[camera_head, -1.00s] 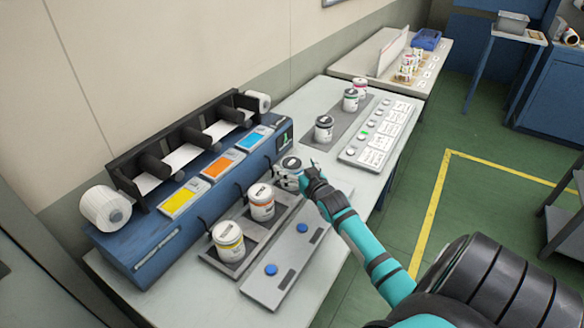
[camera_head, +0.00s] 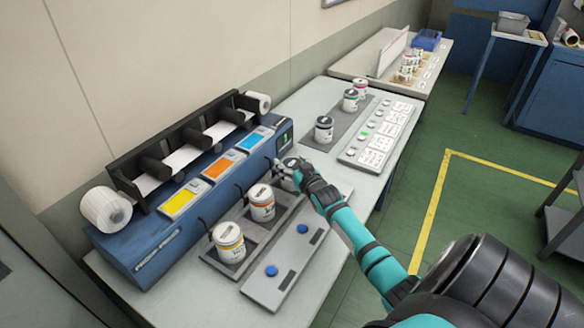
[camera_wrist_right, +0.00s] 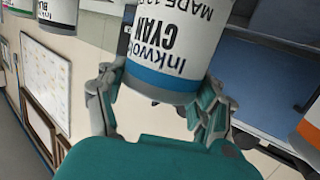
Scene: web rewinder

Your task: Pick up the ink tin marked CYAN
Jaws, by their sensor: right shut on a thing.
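The ink tin marked CYAN (camera_wrist_right: 165,45) is white with a blue band and fills the middle of the right wrist view, its lettering upside down there. My right gripper (camera_wrist_right: 158,105) is shut on it, with a finger on each side. In the head view the tin (camera_head: 289,163) shows at the far end of the grey tray, partly hidden by my right gripper (camera_head: 299,174). I cannot tell how far its base is above the tray. My left gripper is not in view.
An orange-banded tin (camera_head: 261,205) and a yellow-banded tin (camera_head: 228,240) stand in the grey tray (camera_head: 250,222). The blue machine (camera_head: 150,235) is close on the left. Several other tins stand beyond, near a button panel (camera_head: 375,135). A plate with blue buttons (camera_head: 290,265) lies in front.

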